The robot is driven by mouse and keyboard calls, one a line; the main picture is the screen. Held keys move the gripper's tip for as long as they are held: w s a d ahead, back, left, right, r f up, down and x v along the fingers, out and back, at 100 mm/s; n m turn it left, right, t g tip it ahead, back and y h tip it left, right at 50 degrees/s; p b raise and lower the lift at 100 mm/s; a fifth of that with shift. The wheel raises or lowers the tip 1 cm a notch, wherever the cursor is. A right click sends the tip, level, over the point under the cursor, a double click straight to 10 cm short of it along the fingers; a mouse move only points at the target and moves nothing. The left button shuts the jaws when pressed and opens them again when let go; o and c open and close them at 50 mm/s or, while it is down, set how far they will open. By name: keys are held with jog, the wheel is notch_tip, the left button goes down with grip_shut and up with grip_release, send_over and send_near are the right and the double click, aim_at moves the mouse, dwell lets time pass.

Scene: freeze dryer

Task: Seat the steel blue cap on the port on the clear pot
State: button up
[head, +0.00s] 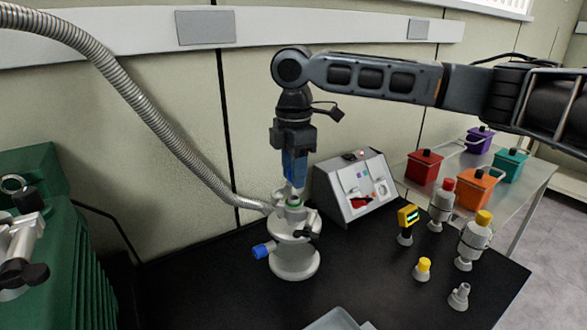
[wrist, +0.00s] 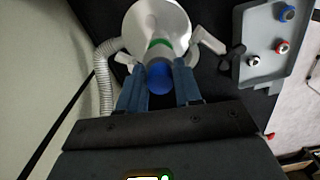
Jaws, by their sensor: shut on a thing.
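My gripper (head: 294,180) points down over the whitish pot (head: 293,262) on the black bench. In the wrist view, its two blue-grey fingers (wrist: 160,72) are shut on the blue cap (wrist: 159,78), one on either side. A paler lower part shows between the cap's blue top and the port. The port (head: 294,200) on top of the pot has a green ring, also seen in the wrist view (wrist: 158,44). The cap is in line over the port; I cannot tell whether they touch. In the head view the fingers hide most of the cap.
A ribbed hose (head: 160,125) runs down to the pot's back. A blue side knob (head: 263,250) sticks out left. A grey control box (head: 353,188) stands behind right. Bottles and small fittings (head: 423,269) stand to the right. A grey tray (wrist: 262,82) lies near.

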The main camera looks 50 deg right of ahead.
jog(key=shift+f, duration=0.3)
jog(key=shift+f, duration=0.3)
jog(key=shift+f, duration=0.2)
jog(key=shift+p, duration=0.5)
dwell(1.3)
jog(key=shift+f, duration=0.65)
dwell(0.9)
jog(key=o, duration=1.2)
